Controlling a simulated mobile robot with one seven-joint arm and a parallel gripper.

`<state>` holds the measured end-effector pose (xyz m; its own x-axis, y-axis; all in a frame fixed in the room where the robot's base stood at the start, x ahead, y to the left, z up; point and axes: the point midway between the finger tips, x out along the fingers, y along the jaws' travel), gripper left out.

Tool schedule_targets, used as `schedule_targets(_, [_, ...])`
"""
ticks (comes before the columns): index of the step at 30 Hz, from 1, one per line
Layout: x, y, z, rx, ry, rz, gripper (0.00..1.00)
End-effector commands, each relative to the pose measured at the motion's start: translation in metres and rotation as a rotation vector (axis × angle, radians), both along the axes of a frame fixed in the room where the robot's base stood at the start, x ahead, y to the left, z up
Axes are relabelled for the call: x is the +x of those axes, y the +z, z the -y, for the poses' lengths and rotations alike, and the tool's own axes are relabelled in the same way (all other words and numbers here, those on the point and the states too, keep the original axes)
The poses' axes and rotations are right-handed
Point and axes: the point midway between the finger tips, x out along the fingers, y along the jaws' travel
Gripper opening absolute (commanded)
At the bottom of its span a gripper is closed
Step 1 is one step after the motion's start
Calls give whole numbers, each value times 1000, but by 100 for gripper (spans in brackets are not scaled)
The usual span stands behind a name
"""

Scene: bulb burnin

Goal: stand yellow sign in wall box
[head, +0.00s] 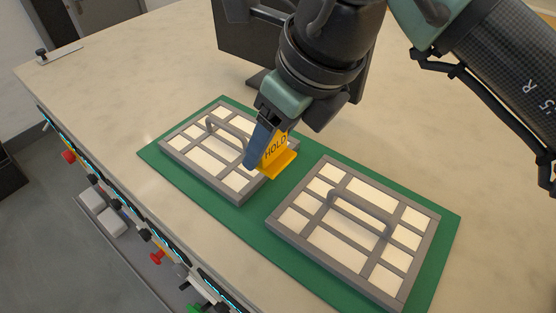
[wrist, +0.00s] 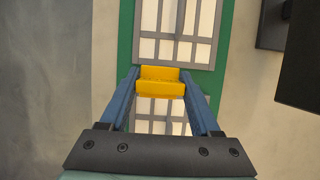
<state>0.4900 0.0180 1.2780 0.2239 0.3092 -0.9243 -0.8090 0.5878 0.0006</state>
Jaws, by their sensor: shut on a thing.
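The yellow sign (head: 276,157) bears the word HOLD and has a flat, wider foot at its lower end. My gripper (head: 258,150) is shut on it, with one blue finger showing at its left in the head view. In the wrist view the yellow sign (wrist: 161,82) sits between the two blue fingertips (wrist: 160,88). It appears held above the gap between two framed grey panels. I cannot make out a wall box in either view.
A left framed panel (head: 186,144) and a right framed panel (head: 310,246), each with a grey handle, lie on a green mat (head: 420,285) on the pale table (head: 110,100). A dark monitor-like object (head: 236,48) stands behind. Knobs and buttons line the table's front edge.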

Motion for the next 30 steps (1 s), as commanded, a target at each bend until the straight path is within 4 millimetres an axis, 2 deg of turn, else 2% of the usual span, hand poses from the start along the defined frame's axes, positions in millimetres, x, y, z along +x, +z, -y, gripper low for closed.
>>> schedule_targets(3, [-1,-21,0,4,1,-3,0])
schedule_targets(15, [0,-69,0,3,0,-2,0])
schedule_targets(29, [0,-79,0,1,1,1,0])
schedule_targets(30, [0,-78,0,1,0,1,67])
